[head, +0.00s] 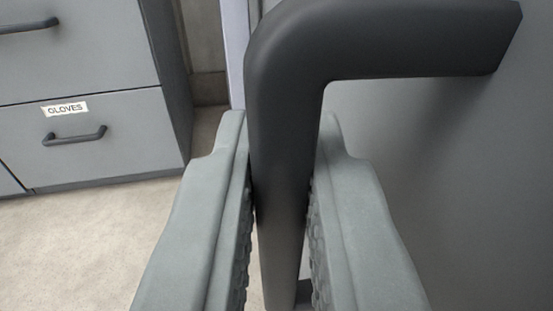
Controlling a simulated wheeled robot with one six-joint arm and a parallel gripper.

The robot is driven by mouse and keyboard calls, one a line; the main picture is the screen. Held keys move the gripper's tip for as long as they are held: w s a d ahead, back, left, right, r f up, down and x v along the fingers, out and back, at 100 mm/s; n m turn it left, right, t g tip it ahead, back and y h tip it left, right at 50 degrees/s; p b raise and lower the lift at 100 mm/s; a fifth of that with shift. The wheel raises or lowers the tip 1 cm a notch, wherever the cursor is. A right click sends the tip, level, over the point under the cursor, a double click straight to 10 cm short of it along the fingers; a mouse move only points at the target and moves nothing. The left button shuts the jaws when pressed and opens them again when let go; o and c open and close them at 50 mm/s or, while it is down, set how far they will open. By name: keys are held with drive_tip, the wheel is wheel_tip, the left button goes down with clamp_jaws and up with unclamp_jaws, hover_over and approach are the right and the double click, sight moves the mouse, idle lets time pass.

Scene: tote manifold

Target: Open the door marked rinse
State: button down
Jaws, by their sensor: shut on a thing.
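A dark grey bar handle (285,150) fills the middle of the head view. Its upper end bends right and meets a grey door panel (460,190). My gripper (283,135) is shut on the upright part of the handle, with one finger on each side. The lower part of the handle runs down between the fingers and is partly hidden. No marking shows on the visible part of the panel, so I cannot tell whether it is the rinse door.
A grey drawer unit stands at the left, with a drawer (120,145) labelled GLOVES and a small dark handle (75,135). Another drawer (80,60) is above it. Bare beige floor (90,245) lies in front. A pale vertical edge (235,50) shows behind the handle.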

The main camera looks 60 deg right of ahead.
drive_tip(key=c, duration=1.5)
unclamp_jaws()
drive_tip(key=shift+c, duration=0.2)
drive_tip(key=v, duration=1.7)
drive_tip(key=shift+a, duration=0.15)
drive_tip(key=shift+s, duration=0.1)
